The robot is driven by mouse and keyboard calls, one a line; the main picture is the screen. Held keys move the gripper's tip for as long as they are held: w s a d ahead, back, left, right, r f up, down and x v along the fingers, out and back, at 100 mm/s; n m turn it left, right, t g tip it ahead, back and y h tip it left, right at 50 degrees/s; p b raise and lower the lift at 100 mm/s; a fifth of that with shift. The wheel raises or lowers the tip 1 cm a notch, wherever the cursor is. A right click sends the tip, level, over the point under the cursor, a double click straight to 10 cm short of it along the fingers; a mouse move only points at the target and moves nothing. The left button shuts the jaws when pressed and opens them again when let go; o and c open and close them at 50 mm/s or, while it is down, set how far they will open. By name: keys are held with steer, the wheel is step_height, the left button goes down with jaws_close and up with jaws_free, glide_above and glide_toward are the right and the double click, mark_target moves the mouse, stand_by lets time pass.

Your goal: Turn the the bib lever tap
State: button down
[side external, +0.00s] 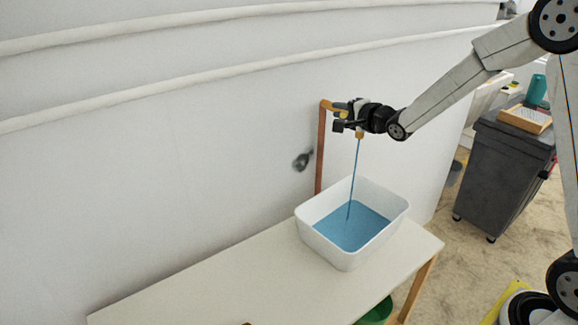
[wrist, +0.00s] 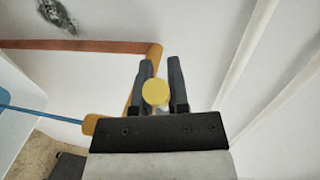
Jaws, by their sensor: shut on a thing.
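The bib lever tap is a brass-coloured fitting (side external: 326,104) on top of an upright copper pipe (side external: 320,150) against the white wall. A thin blue stream of water (side external: 355,175) runs from its spout (side external: 359,135) down into a white basin (side external: 340,258) holding blue water. My gripper (side external: 343,108) is at the tap from the right. In the wrist view, the two dark fingers of my gripper (wrist: 157,80) are shut on the tap lever, whose round yellow end (wrist: 155,92) shows between them. The spout (wrist: 95,124) shows at the left there. Most of the lever is hidden by the fingers.
The basin stands on a pale wooden table (side external: 200,290) along the wall. Two white pipes (side external: 200,75) run along the wall above. A grey bin (side external: 505,150) stands at the right, and a green container (side external: 377,312) sits below the table. The table's left part is clear.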

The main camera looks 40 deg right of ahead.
steer(key=shift+s+f+n+y, duration=0.1)
steer(key=shift+s+n+y, duration=0.15)
steer(key=shift+n+y, duration=0.35)
steer(key=c, duration=0.6)
jaws_free()
steer(key=shift+s, duration=0.1)
steer(key=shift+v, duration=3.8)
steer(key=s+a+f+n+g, duration=0.3)
steer(key=s+f+n+g, duration=0.1)
steer(key=s+n, duration=0.1)
steer(key=s+a+f+n+g+h, duration=0.1)
steer(key=s+a+f+n+g, duration=0.2)
steer(key=s, duration=0.5)
steer(key=s+a+f+n+g+h, duration=0.1)
steer(key=s+a+f+n+g, duration=0.2)
steer(key=s+f+n+g, duration=0.3)
steer(key=shift+s+a+f+n, duration=0.1)
steer(key=shift+s+n, duration=0.35)
steer(key=shift+n, duration=0.25)
